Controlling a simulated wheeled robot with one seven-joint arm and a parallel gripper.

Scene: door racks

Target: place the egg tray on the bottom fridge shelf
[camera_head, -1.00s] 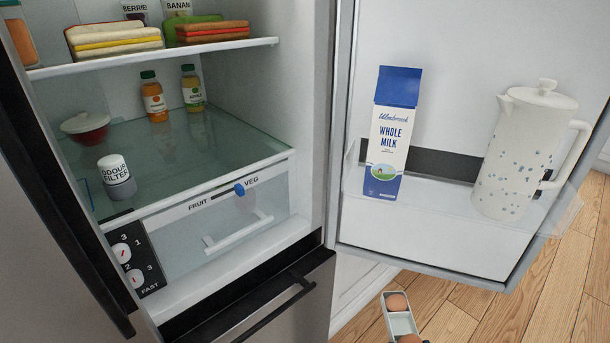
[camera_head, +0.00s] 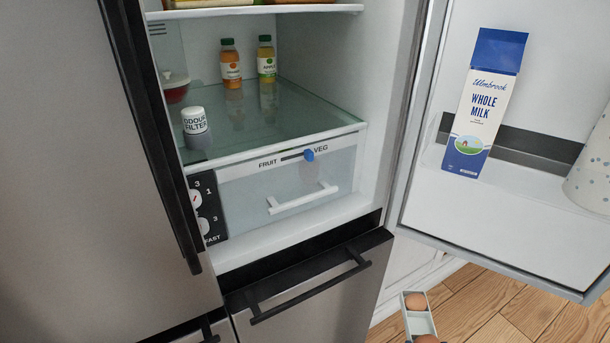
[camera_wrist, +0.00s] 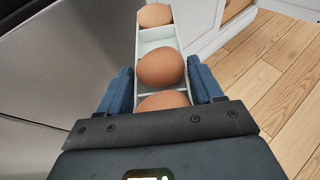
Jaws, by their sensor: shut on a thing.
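The egg tray (camera_wrist: 153,46) is a narrow pale tray with a row of brown eggs in compartments. My gripper (camera_wrist: 166,92) is shut on it, with a blue finger against each side in the wrist view. The tray's far end (camera_head: 413,297) shows at the bottom edge of the head view, low in front of the fridge and right of its lower drawer; my gripper is out of that view. The bottom fridge shelf (camera_head: 262,138) is glass, above the fruit and veg drawer. It holds a white odour filter (camera_head: 195,128), two juice bottles (camera_head: 231,64) (camera_head: 266,60) and a partly hidden red bowl (camera_head: 174,86).
The fridge door (camera_head: 515,215) stands open at the right, with a milk carton (camera_head: 483,105) and a partly visible jug (camera_head: 590,165) on its rack. The closed left door (camera_head: 90,170) borders the opening. The shelf's front right is clear.

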